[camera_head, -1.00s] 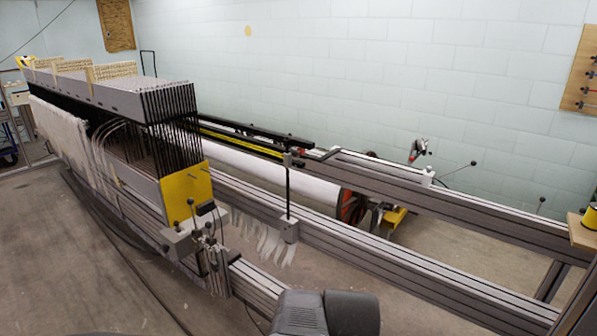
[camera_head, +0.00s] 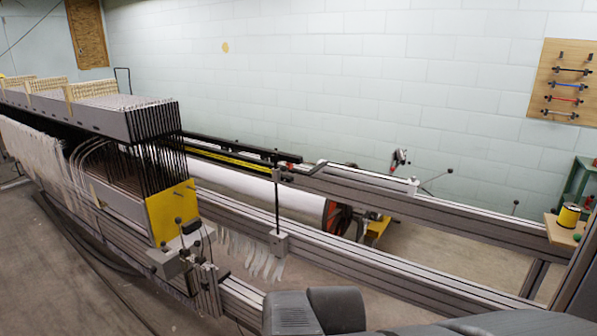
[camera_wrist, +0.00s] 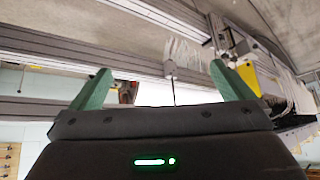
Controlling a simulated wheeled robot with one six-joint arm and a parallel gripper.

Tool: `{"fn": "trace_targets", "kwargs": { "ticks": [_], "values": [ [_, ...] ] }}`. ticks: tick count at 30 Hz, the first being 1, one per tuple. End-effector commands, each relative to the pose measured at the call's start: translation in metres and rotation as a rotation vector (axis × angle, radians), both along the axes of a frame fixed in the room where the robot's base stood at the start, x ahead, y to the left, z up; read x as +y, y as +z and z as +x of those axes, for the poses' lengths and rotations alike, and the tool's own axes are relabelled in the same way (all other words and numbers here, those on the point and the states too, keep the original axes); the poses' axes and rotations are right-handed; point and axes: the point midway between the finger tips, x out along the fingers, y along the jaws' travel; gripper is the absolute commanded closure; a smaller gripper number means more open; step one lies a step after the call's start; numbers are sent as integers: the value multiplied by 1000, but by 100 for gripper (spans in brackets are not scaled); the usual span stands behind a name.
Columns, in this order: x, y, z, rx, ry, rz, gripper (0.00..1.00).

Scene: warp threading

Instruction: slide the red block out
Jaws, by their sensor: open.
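I cannot make out a red block for certain in either view. A small red part (camera_head: 399,157) shows on a fitting behind the far rail, too small to name. My gripper (camera_wrist: 158,88) shows in the wrist view, with its two green fingers wide apart and nothing between them. In the wrist view the scene appears upside down, with the loom's rails beyond the fingers. My gripper's fingers are not visible in the head view; only grey parts of my arm show at the bottom.
A loom frame (camera_head: 345,262) with long metal rails fills the middle. A yellow end plate (camera_head: 172,210) and a black upright post (camera_head: 277,205) stand on it. A wooden shelf (camera_head: 562,232) holds a yellow spool (camera_head: 568,217) at right.

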Motion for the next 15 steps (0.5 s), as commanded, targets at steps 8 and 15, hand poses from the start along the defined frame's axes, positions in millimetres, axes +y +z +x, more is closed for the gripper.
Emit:
{"fn": "trace_targets", "kwargs": {
  "ticks": [8,15],
  "values": [
    [-1,1,3,7,-8,-1,22],
    [-34,24,48,157,-196,-33,69]
  ]
}}
